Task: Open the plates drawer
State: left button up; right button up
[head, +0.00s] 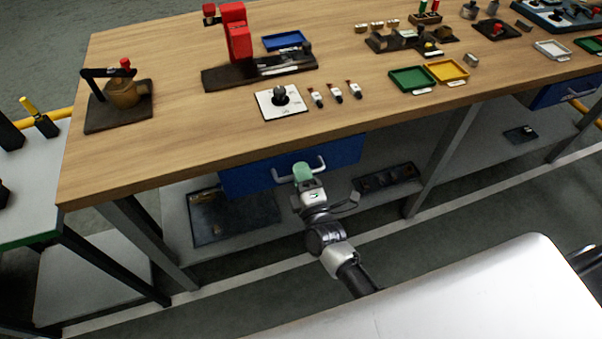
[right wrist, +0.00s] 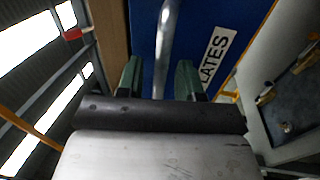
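The plates drawer (head: 250,178) has a blue front and sits under the front edge of the wooden workbench. Its silver bar handle (head: 318,161) shows on both sides of my right gripper (head: 303,172). In the right wrist view, the white label (right wrist: 217,55) on the blue front reads "LATES", its first letter hidden. There the handle (right wrist: 167,35) runs between the two green fingers of my right gripper (right wrist: 159,78). The fingers are apart, with gaps to the bar on both sides. I cannot tell how deep the bar lies between them. My left gripper is not in view.
The workbench top (head: 190,130) carries a red press (head: 236,35), blue, green and yellow trays and small parts. A lower shelf (head: 290,222) holds dark trays below the drawer. A table leg (head: 440,160) stands right of the drawer. Another blue drawer (head: 560,92) is at far right.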

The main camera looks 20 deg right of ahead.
grip_shut()
dwell(0.4)
jog(key=s+d+p, duration=0.1)
jog(key=s+p, duration=0.7)
jog(key=s, duration=2.1)
